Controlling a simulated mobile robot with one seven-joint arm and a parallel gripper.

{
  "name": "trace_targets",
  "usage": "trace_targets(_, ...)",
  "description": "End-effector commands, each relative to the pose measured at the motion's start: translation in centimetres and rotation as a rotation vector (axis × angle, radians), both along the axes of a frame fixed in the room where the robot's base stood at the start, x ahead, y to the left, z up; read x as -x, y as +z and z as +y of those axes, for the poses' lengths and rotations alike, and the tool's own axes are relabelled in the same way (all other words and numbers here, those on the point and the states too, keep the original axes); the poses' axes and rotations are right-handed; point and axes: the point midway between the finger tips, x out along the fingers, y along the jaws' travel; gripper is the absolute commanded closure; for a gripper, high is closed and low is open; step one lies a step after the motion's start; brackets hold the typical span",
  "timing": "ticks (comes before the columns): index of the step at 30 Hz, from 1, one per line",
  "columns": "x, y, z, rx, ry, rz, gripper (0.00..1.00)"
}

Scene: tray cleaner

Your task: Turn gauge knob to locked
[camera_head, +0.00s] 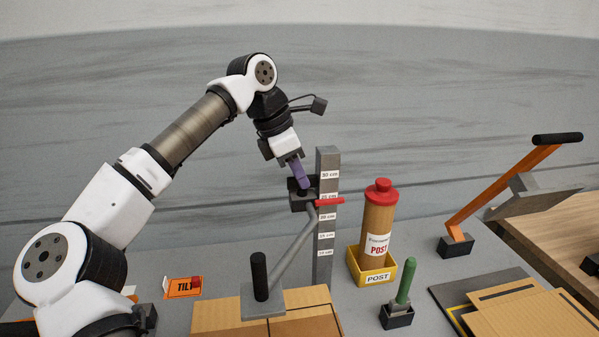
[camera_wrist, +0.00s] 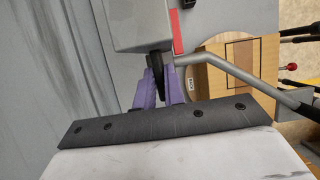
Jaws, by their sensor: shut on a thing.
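The gauge is a grey upright post (camera_head: 326,235) with white height labels and a red pointer (camera_head: 329,202). The black gauge knob (camera_wrist: 156,66) sticks out from this block. My gripper (camera_head: 302,181) has purple fingers and is at the block, left of the post. In the wrist view its fingers (camera_wrist: 158,88) stand on either side of the knob and are shut on it. The knob's locked mark is not visible.
A bent grey arm (camera_head: 293,245) runs down from the block to a plate with a black handle (camera_head: 259,276) over a cardboard box (camera_head: 220,317). Right of the post stand a red-capped POST tube (camera_head: 377,220), a green handle (camera_head: 405,281) and an orange lever (camera_head: 500,190).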

Motion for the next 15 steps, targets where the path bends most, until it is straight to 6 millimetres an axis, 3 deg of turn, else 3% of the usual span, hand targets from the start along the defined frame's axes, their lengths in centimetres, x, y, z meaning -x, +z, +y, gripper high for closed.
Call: trace_targets(15, -0.04, 0.06, -0.01, 0.001, -0.039, -0.002, 1.00)
